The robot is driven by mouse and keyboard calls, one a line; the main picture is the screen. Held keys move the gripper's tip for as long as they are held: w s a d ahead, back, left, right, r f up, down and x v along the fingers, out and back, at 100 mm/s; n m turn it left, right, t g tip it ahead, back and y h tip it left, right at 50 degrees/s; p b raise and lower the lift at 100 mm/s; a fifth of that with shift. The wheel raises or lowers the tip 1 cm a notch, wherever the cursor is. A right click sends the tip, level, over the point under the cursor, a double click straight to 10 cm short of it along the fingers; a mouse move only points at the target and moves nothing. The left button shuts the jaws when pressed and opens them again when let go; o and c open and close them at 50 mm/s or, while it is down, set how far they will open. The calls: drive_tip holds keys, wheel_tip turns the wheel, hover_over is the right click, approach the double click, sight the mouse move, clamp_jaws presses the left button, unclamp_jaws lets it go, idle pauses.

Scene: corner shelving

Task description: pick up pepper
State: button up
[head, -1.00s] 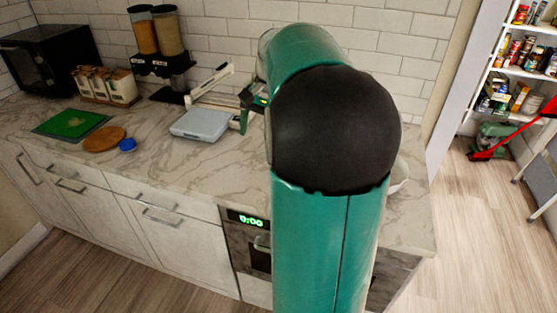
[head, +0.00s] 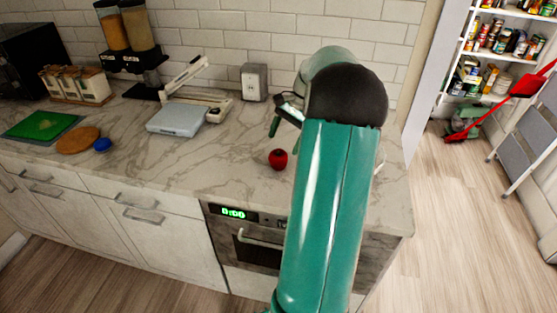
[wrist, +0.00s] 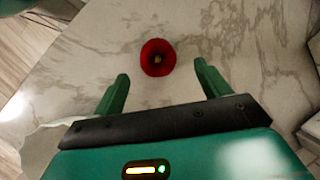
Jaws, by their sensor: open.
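A red pepper (head: 278,159) sits on the marble countertop, left of my arm in the head view. In the wrist view the pepper (wrist: 158,57) lies beyond my fingertips, centred a little above the gap between them. My gripper (wrist: 160,84) is open and empty, with its two green fingers apart. In the head view only part of my gripper (head: 281,116) shows beside my arm, above the pepper; the rest is hidden by the arm.
A grey-white box (head: 254,83) stands by the wall behind the pepper. A scale-like device (head: 181,118) is to the left, then a blue lid (head: 102,144), a round wooden board (head: 78,141) and a green board (head: 42,126). The counter around the pepper is clear.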

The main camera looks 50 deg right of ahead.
sight(281, 152)
drive_tip(key=x, duration=0.7)
drive_tip(key=shift+s+f, duration=0.1)
drive_tip(key=shift+s, duration=0.1)
drive_tip(key=shift+d, duration=0.1)
drive_tip(key=c, duration=1.1)
